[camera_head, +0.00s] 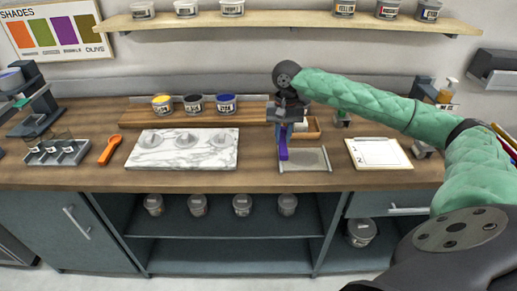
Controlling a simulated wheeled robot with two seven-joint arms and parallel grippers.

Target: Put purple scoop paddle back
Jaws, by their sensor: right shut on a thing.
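The purple scoop paddle (283,147) hangs below my right gripper (284,126), which is shut on it. The paddle points down, at the left end of a grey tray (318,160) on the counter; I cannot tell whether its tip touches anything. The gripper hides the upper part of the paddle. A small wooden box (315,134) stands just right of and behind the gripper, partly covered by it. An orange paddle (110,148) lies on the counter at the left. My left gripper is not in view.
A marble slab (150,155) with several lumps lies left of the tray. Behind it, ink tins (195,104) stand on a wooden riser (136,116). A clipboard (378,154) lies to the right. A shelf (270,20) with tins hangs above. My right arm spans the right side.

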